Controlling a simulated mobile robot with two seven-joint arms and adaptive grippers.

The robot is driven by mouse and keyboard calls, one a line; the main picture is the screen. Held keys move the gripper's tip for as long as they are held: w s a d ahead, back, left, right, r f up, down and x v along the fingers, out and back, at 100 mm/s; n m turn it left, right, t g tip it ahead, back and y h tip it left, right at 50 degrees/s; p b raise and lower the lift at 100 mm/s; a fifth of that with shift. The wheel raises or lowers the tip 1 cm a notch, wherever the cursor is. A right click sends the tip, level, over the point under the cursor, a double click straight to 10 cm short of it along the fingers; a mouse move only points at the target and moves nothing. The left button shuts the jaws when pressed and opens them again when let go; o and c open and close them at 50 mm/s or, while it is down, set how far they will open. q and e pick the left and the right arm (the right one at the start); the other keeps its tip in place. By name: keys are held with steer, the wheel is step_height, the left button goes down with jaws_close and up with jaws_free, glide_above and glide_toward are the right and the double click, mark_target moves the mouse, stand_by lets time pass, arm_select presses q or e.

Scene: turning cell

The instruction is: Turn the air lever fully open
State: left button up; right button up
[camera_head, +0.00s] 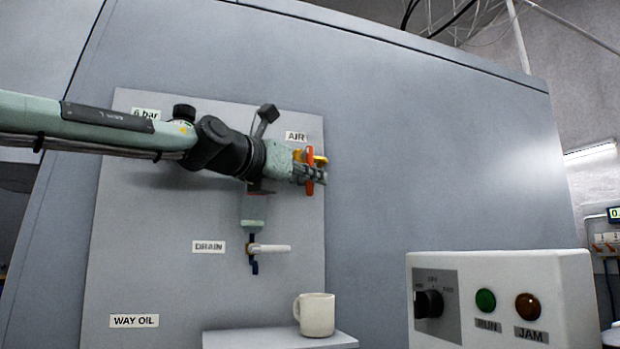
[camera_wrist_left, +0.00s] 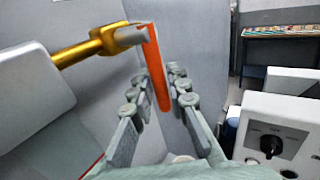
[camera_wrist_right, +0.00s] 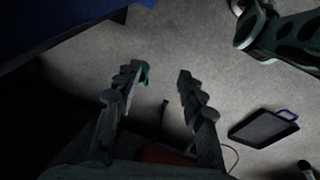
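The air lever is an orange handle on a brass valve. In the head view the orange lever (camera_head: 310,157) shows beside my left gripper (camera_head: 316,175), under the AIR label (camera_head: 296,136). In the left wrist view the orange lever (camera_wrist_left: 157,68) hangs down from the brass valve stem (camera_wrist_left: 90,47), and its lower end lies between the fingers of my left gripper (camera_wrist_left: 160,92). The fingers are open, with gaps beside the lever. My right gripper (camera_wrist_right: 156,82) is open and empty above the floor in the right wrist view.
A white mug (camera_head: 315,314) stands on a small shelf (camera_head: 280,340). A control box (camera_head: 575,300) with a knob and buttons stands at the right. In the right wrist view a dark tray-like object (camera_wrist_right: 263,128) lies on the floor.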

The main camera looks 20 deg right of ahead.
arm_select(q)
jaws_close()
